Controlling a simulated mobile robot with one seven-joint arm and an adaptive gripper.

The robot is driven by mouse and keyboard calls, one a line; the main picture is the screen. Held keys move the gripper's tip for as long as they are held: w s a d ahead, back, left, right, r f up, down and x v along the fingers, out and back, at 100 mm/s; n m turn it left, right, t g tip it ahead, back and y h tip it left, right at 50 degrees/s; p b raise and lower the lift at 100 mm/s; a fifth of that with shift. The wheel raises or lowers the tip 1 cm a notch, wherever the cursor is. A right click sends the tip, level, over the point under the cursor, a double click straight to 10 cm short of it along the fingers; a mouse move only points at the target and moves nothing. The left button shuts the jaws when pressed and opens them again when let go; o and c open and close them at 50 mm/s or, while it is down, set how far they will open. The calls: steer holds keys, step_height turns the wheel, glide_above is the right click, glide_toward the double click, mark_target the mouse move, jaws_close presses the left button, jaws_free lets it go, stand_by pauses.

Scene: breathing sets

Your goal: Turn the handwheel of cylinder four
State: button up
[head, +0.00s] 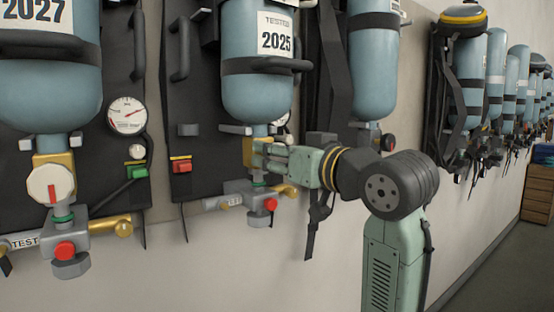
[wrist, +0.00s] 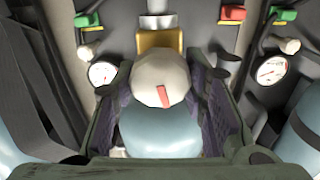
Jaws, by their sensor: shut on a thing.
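A blue cylinder (head: 256,95) with a "TESTED 2025" label hangs on a dark backplate in the head view. No cylinder number is readable. My gripper (head: 262,154) reaches in from the right at its brass valve, just below the cylinder neck, and hides its handwheel there. In the wrist view the off-white handwheel (wrist: 156,72) with a red mark sits between the two fingers of my gripper (wrist: 162,82). The fingers are shut on its sides. The brass valve body (wrist: 160,42) shows behind it, and the blue cylinder (wrist: 160,137) below.
A cylinder labelled 2027 (head: 48,95) hangs to the left, with its own white handwheel (head: 50,184) and a gauge (head: 127,115). Another cylinder (head: 373,75) is close to the right. Several more sets line the wall. A wooden crate (head: 538,197) stands far right.

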steer(key=n+b, duration=0.1)
steer(key=n, duration=0.3)
steer(key=shift+f+n, duration=0.1)
steer(key=shift+n, duration=0.3)
steer(key=n+b, duration=0.1)
steer(key=n, duration=0.3)
steer(key=shift+a+n, duration=0.1)
steer(key=shift+n, duration=0.2)
steer(key=n, duration=0.3)
steer(key=shift+s+f+n+b, duration=0.1)
steer(key=shift+n+b, duration=0.2)
steer(key=shift+b, duration=0.05)
steer(key=n, duration=0.8)
steer(key=shift+b, duration=0.4)
steer(key=n, duration=0.4)
steer(key=shift+f+n, duration=0.15)
steer(key=shift+n, duration=0.15)
steer(key=n, duration=0.4)
steer(key=shift+n, duration=1.9)
